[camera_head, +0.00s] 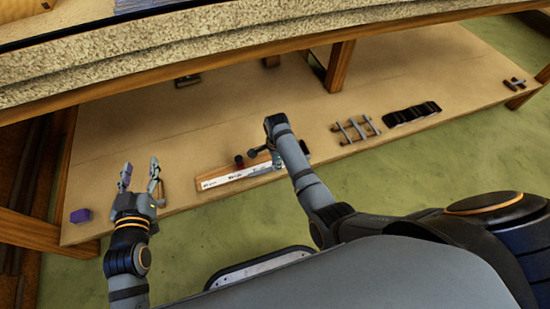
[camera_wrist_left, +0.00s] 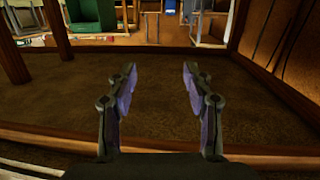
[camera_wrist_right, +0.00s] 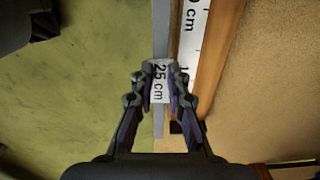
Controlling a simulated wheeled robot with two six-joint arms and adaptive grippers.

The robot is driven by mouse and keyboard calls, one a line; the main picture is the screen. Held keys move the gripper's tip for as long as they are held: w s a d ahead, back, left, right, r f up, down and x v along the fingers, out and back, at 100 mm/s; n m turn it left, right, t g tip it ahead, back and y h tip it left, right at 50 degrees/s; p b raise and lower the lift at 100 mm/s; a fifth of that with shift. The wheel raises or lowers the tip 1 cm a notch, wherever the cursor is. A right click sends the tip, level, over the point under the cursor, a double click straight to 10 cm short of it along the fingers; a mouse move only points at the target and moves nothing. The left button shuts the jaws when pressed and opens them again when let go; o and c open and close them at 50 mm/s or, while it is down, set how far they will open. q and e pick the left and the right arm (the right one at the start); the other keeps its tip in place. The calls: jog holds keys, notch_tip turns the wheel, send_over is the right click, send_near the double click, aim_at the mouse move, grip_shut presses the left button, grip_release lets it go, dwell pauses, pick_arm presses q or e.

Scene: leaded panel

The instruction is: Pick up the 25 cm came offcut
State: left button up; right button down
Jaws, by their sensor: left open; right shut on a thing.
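The 25 cm came offcut (camera_wrist_right: 159,125) is a thin grey strip with a white "25 cm" tag, upright in the right wrist view. My right gripper (camera_wrist_right: 161,82) is shut on it at the tag. The strip runs beside a wooden piece with a white measuring scale (camera_wrist_right: 192,35); I cannot tell whether it touches or is raised. In the head view my right arm hides most of the offcut, and the right gripper (camera_head: 276,160) is partly covered. My left gripper (camera_head: 140,173) is open and empty at the shelf's left end; its spread fingers also show in the left wrist view (camera_wrist_left: 158,75).
The scale (camera_head: 235,178) lies near the front edge of the wooden shelf (camera_head: 200,140). A purple block (camera_head: 80,215) is at the left end. Grey bar pieces (camera_head: 355,130) and a black bundle (camera_head: 411,113) lie to the right. A thick board (camera_head: 200,45) overhangs the shelf.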

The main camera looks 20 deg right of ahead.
pick_arm(q)
jog(key=s+f+g+p, duration=0.4)
jog(key=s+f+g, duration=0.8)
jog(key=s+f, duration=0.4)
jog(key=shift+s+d+f, duration=0.25)
jog(key=shift+d+f, duration=0.2)
jog(key=shift+f, duration=0.05)
pick_arm(e)
jog(key=s, duration=1)
jog(key=shift+s+d, duration=0.15)
jog(key=shift+s, duration=0.05)
